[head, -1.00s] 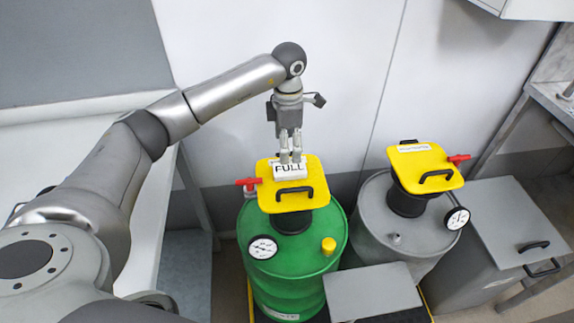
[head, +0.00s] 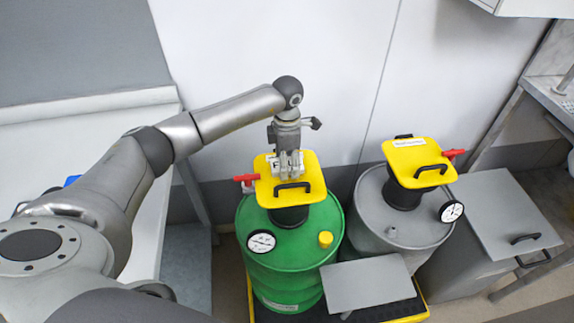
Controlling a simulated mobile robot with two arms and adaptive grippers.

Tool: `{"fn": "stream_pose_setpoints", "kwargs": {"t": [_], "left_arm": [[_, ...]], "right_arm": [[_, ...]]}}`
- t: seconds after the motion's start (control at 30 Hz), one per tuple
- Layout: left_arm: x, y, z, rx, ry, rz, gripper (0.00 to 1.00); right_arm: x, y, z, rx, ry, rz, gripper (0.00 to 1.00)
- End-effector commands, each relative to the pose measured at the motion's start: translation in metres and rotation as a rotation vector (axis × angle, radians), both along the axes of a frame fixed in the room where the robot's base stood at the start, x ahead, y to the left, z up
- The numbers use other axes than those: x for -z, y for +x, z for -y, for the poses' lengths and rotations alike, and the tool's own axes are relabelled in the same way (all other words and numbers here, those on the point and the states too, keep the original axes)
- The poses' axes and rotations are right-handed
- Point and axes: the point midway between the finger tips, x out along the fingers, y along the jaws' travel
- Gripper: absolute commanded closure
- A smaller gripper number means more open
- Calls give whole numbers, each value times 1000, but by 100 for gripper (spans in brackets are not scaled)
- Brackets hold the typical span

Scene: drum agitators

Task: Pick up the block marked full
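The white block marked FULL (head: 273,162) sits on the yellow lid (head: 314,179) of the green drum (head: 292,250). Its lettering is mostly covered by my fingers. My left gripper (head: 290,172) comes down from above, with its fingers at the block's level, over and in front of it. I cannot tell whether the fingers are closed on the block or only around it. My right gripper is not in view.
A black handle (head: 293,188) stands on the lid close in front of the fingers. A red valve handle (head: 245,178) is to the left. A grey drum (head: 383,218) with another yellow lid (head: 420,155) stands to the right. A grey panel (head: 367,283) is in front.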

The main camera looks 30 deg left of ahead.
Motion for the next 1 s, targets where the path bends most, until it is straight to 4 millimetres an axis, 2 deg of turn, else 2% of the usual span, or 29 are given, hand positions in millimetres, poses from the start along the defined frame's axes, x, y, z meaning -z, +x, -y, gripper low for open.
{"fn": "stream_pose_setpoints", "kwargs": {"t": [0.03, 0.27, 0.67, 0.83, 1.0], "left_arm": [[0, 0, 0, 0, 0, 0, 45], [0, 0, 0, 0, 0, 0, 75], [-7, 1, 0, 0, 0, 2, 75], [-29, 2, -1, 0, 0, 6, 75], [-63, -16, 23, 7, 0, 6, 75]], "right_arm": [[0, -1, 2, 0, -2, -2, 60], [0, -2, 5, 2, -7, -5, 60], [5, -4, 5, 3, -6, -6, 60], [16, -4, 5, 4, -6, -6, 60], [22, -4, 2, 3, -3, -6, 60]]}}
